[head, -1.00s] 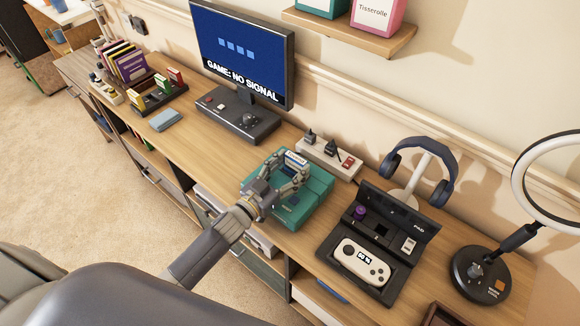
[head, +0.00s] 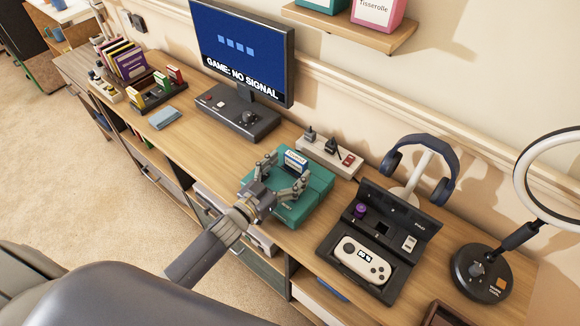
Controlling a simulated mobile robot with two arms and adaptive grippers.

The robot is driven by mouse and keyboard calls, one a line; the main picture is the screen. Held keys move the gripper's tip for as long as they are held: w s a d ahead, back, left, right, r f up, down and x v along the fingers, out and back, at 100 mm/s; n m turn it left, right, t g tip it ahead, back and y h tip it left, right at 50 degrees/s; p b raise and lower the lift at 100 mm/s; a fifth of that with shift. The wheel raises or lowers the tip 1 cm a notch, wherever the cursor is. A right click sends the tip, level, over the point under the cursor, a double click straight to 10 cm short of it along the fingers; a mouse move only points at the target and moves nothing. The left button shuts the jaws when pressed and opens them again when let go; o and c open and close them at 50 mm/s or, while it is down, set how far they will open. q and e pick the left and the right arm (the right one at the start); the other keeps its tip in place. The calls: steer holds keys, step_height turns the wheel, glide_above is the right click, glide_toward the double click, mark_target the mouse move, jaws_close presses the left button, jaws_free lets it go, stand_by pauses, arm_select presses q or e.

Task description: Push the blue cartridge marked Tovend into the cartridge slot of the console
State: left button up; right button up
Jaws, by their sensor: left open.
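The teal console (head: 315,192) sits on the wooden desk, right of the monitor. The blue cartridge (head: 295,160), with a white label too small to read surely, stands upright at the console's slot. I cannot tell how deep it sits. My left gripper (head: 287,170) is open, just in front of the cartridge. Its fingers are spread to either side, apparently clear of it. The gripper and wrist hide part of the console's front. My right gripper is not in view.
A white power strip (head: 329,157) with plugs lies behind the console. An open black case (head: 350,275) with a white handheld is to its right. The monitor (head: 242,50) reads "GAME: NO SIGNAL". Clear desk lies left of the console, near a blue-grey cloth (head: 164,118).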

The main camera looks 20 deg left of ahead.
arm_select(q)
steer(key=v, duration=1.1)
steer(key=shift+s, duration=0.1)
